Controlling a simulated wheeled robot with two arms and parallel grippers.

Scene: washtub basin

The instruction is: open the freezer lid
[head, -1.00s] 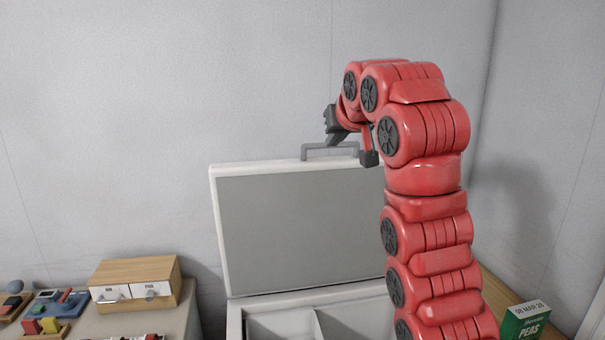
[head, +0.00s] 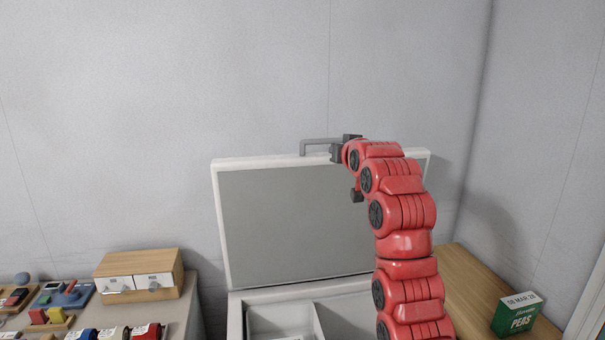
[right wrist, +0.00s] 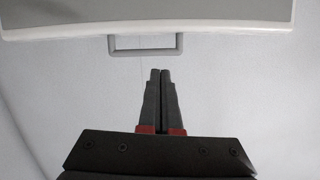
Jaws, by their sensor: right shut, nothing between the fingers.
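The freezer lid (head: 290,215) stands raised and nearly upright at the back of the white freezer (head: 236,318), with its grey inner face toward me. Its grey bar handle (head: 318,142) sticks up from the top edge and also shows in the right wrist view (right wrist: 145,51). My right gripper (head: 340,150) is at the lid's top edge by the handle, partly hidden by its own arm. In the right wrist view its fingers (right wrist: 160,72) are together and empty, with the tips close to the handle bar but not around it. My left gripper is not in view.
The open freezer shows a divider (head: 318,322) between compartments. A green peas box (head: 516,316) stands on the wooden surface (head: 465,285) at right. A small two-drawer wooden cabinet (head: 140,275) and several small items are on the left table. A wall is close behind the lid.

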